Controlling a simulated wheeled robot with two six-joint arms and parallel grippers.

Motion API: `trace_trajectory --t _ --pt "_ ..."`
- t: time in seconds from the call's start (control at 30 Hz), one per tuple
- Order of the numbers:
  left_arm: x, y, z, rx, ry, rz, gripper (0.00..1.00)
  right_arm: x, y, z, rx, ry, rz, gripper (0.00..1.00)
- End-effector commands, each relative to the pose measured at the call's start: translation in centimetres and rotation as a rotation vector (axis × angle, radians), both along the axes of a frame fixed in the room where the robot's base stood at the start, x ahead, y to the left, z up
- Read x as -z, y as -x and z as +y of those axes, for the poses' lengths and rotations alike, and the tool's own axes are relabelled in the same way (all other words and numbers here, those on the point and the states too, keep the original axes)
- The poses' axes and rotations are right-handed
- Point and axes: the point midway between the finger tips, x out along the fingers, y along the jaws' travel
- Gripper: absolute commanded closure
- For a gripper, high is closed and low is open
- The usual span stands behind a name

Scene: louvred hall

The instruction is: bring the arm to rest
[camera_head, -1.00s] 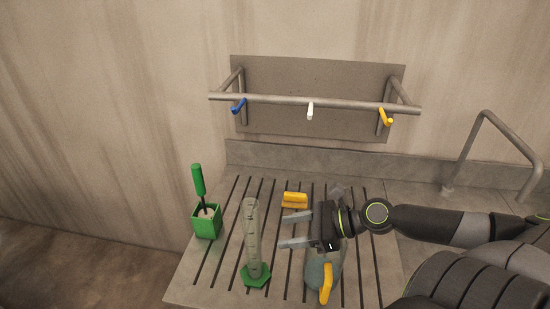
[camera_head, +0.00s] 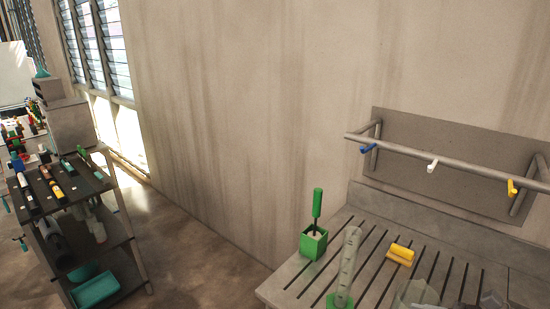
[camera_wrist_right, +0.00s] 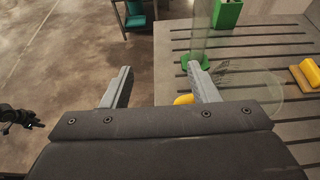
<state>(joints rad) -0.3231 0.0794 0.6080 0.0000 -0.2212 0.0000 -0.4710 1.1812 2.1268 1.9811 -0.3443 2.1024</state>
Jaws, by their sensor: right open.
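My right gripper (camera_wrist_right: 160,90) shows in the right wrist view. The right finger overlaps a yellow piece (camera_wrist_right: 184,99) and is close to the green foot (camera_wrist_right: 194,62) of a clear cylinder. Neither gripper shows in the head view. A dark part at the left edge of the right wrist view may be my other arm, but I cannot tell.
The draining board (camera_head: 318,277) also holds a green box with a brush (camera_head: 314,243), the clear cylinder (camera_head: 346,262) and a yellow block (camera_head: 400,254). A rail with hooks (camera_head: 450,163) is on the wall. A loaded cart (camera_head: 122,240) stands left, with bare floor between.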

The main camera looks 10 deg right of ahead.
Motion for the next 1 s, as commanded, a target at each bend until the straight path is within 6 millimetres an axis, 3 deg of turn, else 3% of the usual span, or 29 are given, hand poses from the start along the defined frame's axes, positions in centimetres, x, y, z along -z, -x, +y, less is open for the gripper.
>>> trace_trajectory --t 0.2,0.57,0.77,1.0 --pt "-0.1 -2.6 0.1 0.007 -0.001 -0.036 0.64 0.9 1.0 1.1 -0.074 0.084 -0.054 0.46" --pt "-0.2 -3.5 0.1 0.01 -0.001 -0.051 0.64 3.8 3.9 4.0 -0.315 0.374 -0.242 0.46" --pt "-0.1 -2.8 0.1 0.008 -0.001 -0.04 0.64 6.5 6.2 6.2 -0.528 0.654 -0.412 0.46" --pt "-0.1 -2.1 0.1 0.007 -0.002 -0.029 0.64 10.7 9.0 8.0 -0.892 1.151 -0.629 0.46"
